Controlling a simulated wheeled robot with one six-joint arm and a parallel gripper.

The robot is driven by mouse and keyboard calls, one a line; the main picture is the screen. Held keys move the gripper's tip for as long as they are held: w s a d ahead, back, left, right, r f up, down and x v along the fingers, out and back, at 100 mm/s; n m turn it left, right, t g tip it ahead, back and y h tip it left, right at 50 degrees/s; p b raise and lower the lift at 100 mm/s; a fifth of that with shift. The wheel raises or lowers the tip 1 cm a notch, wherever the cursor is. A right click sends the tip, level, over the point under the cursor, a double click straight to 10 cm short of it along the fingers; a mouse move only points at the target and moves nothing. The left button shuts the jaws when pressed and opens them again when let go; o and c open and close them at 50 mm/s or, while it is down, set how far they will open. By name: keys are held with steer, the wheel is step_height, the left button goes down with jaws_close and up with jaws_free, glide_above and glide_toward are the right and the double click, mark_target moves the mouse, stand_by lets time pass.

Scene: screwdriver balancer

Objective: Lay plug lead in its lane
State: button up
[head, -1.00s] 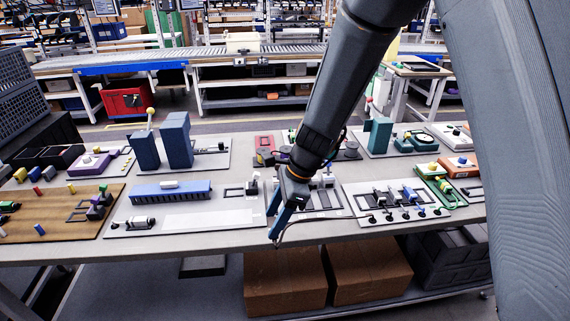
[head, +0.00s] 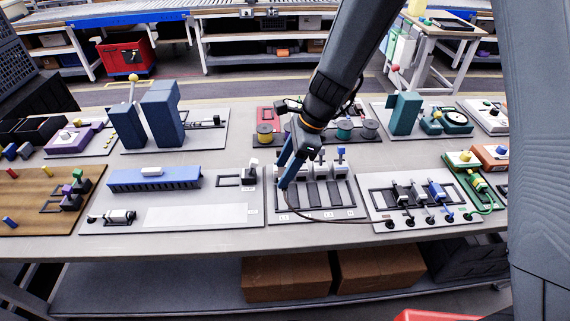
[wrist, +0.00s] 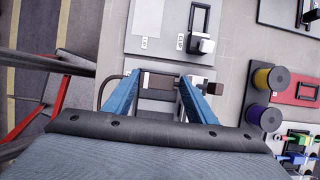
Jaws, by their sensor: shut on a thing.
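My gripper (head: 284,186) is low over the left part of the lane panel (head: 330,210). In the wrist view its blue fingers (wrist: 160,78) are shut on the plug lead (wrist: 158,82), a dark plug body lying crosswise between the fingertips. A dark block end shows beyond the right finger. Its thin cable (wrist: 106,84) loops out at the left. In the head view the cable (head: 340,219) runs along the panel's front to the board on the right. Dark lanes (head: 312,194) show right of the gripper; the leftmost is partly hidden. Contact with the panel cannot be told.
The plug board (head: 375,210) with several plugs stands close on the right. A white panel with a blue rack (head: 155,180) lies on the left. Spools (head: 265,134) and a teal upright (head: 403,112) stand behind. The table's front edge is near.

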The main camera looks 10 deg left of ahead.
step_height(320, 180, down, 6)
steer(key=b, duration=0.4)
steer(key=shift+r+b, duration=0.1)
steer(key=shift+b, duration=0.2)
steer(key=shift+f, duration=0.45)
steer(key=shift+a+f+b, duration=0.1)
steer(key=shift+f+b, duration=0.2)
steer(key=shift+f, duration=0.3)
stand_by(0.7)
stand_by(0.3)
steer(key=o, duration=1.1)
steer(key=shift+c, duration=0.2)
steer(key=v, duration=0.7)
steer(key=shift+r, duration=0.35)
